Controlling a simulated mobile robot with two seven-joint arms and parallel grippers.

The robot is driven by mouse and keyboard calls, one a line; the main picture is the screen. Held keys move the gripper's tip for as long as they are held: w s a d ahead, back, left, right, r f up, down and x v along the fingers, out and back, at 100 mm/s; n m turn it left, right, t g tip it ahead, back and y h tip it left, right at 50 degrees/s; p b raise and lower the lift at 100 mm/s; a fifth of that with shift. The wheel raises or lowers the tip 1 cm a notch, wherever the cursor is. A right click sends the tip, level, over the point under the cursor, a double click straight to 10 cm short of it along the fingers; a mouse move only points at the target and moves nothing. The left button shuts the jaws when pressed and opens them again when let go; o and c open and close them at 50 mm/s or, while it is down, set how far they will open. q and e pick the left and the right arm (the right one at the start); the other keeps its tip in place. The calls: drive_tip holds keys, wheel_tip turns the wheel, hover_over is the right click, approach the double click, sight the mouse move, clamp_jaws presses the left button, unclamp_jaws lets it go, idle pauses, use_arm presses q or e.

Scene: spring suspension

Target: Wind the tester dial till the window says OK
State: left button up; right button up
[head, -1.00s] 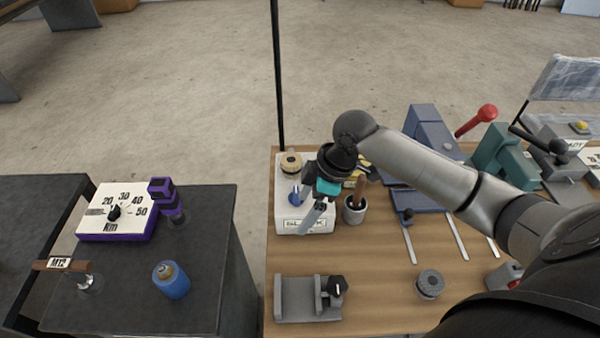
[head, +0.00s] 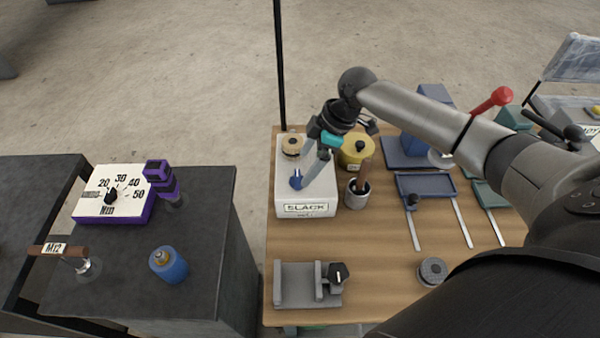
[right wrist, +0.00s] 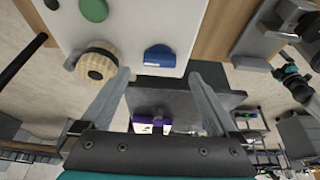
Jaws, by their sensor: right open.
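The tester is a white box (head: 318,198) near the left edge of the wooden bench. Its front window (head: 306,208) reads SLACK. A ribbed tan knob (head: 292,145) sits at its far end; it also shows in the right wrist view (right wrist: 97,64). A small blue part (head: 296,181) stands on its top and shows in the right wrist view (right wrist: 160,57). My right gripper (right wrist: 160,76) is open and empty, with its fingers over the box; the blue part appears between the fingertips there. I cannot tell whether they touch it. My left gripper is not in view.
A cup (head: 357,194) with a wooden handle and a yellow tin (head: 355,151) stand right of the tester. A grey clamp fixture (head: 296,284) lies in front. A dark cart on the left holds a purple-edged Nm gauge (head: 97,207) and a blue bottle (head: 168,264).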

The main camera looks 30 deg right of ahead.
sight(297, 177)
drive_tip(key=shift+x, duration=2.35)
drive_tip(key=c, duration=1.4)
